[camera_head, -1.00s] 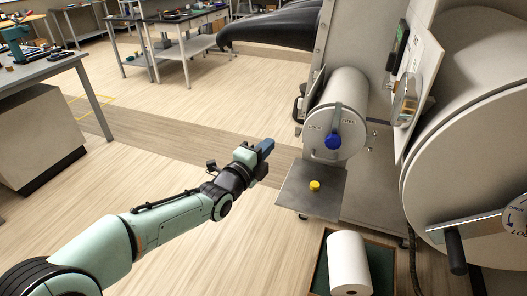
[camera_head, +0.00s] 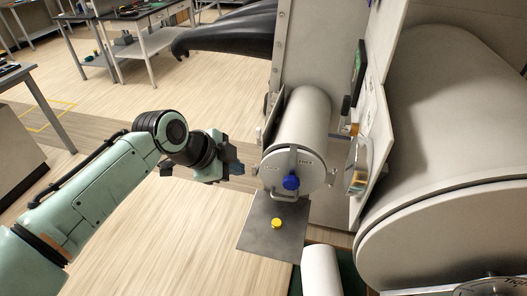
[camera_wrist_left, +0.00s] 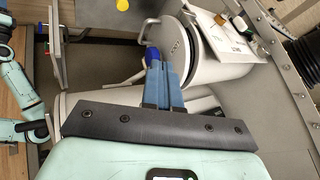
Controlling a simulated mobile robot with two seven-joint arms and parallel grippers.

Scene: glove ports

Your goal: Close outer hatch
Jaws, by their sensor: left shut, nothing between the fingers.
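The small cylinder chamber (camera_head: 305,118) sticks out of the glovebox wall. Its round lid (camera_head: 272,172) carries a blue knob (camera_head: 291,182) and a metal bracket. The lid appears to lie against the cylinder's end; I cannot tell whether it is latched. The knob also shows in the left wrist view (camera_wrist_left: 153,56), beside my fingertips. My left gripper (camera_head: 237,168) is shut and empty, just left of the lid, with its blue fingers (camera_wrist_left: 163,82) pointing toward it in the wrist view. I cannot tell whether they touch. My right gripper is not in view.
A grey tray (camera_head: 257,235) with a yellow cap (camera_head: 277,223) sits below the lid. A white roll (camera_head: 321,268) stands in front of it. A large drum (camera_head: 450,110) with a round front fills the right. A black glove (camera_head: 225,38) hangs above.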

